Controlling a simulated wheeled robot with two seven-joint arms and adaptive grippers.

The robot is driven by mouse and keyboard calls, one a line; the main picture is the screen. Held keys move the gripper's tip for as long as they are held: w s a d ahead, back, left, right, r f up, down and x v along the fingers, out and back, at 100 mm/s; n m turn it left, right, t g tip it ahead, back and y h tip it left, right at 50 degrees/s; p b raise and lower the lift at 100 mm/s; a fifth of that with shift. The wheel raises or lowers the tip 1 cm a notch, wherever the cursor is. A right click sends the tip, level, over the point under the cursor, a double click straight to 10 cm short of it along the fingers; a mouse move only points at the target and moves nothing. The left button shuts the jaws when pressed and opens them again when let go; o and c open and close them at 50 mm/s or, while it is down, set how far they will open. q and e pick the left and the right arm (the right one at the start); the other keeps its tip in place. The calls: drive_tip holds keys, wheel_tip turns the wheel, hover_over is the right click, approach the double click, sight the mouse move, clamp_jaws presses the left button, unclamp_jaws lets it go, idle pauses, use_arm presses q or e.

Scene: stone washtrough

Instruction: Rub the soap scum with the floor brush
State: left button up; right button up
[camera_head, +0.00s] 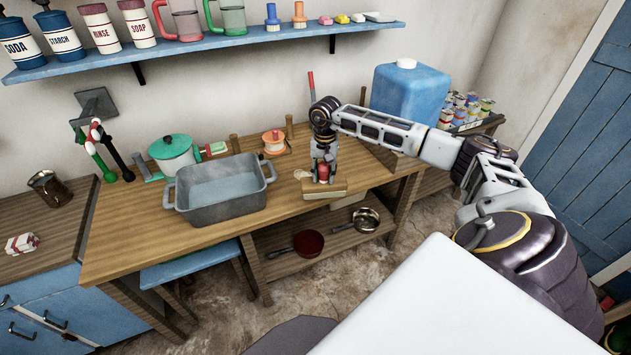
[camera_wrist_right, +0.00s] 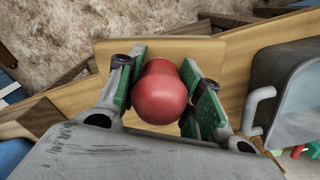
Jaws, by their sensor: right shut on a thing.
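The floor brush has a wide wooden block (camera_head: 322,189) and a red knob (camera_head: 323,170). My right gripper (camera_head: 324,160) is shut on the red knob from above. In the right wrist view the red knob (camera_wrist_right: 161,92) sits between the two green-padded fingers, with the tan block (camera_wrist_right: 150,50) below. A small pale patch (camera_head: 301,174), perhaps the soap scum, shows just left of the block. My left gripper is not in view.
A grey basin (camera_head: 222,199) stands left of the brush. Behind are a green-lidded pot (camera_head: 174,150) and an orange-and-white spool (camera_head: 274,141). A blue canister (camera_head: 409,90) stands at the back right. Pans (camera_head: 308,243) lie on the lower shelf.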

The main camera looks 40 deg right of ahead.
drive_tip(key=d+m, duration=0.1)
drive_tip(key=m, duration=0.1)
drive_tip(key=d+m, duration=0.1)
drive_tip(key=shift+d+r+m, duration=0.25)
drive_tip(key=shift+r+m, duration=0.1)
drive_tip(key=shift+m, duration=0.05)
drive_tip(key=m, duration=0.1)
drive_tip(key=d+m, duration=0.1)
drive_tip(key=m, duration=0.1)
drive_tip(key=shift+w+d+r+m, duration=0.1)
drive_tip(key=shift+d+r+m, duration=0.1)
drive_tip(key=shift+m, duration=0.1)
drive_tip(key=m, duration=0.3)
drive_tip(key=shift+w+d, duration=0.1)
drive_tip(key=shift+d, duration=0.3)
drive_tip(key=m, duration=0.4)
drive_tip(key=shift+d, duration=0.25)
drive_tip(key=m, duration=0.5)
drive_tip(key=shift+d+f, duration=0.1)
drive_tip(key=m, duration=0.9)
drive_tip(key=shift+w+m, duration=0.15)
drive_tip(key=shift+m, duration=2.05)
drive_tip(key=shift+m, duration=0.5)
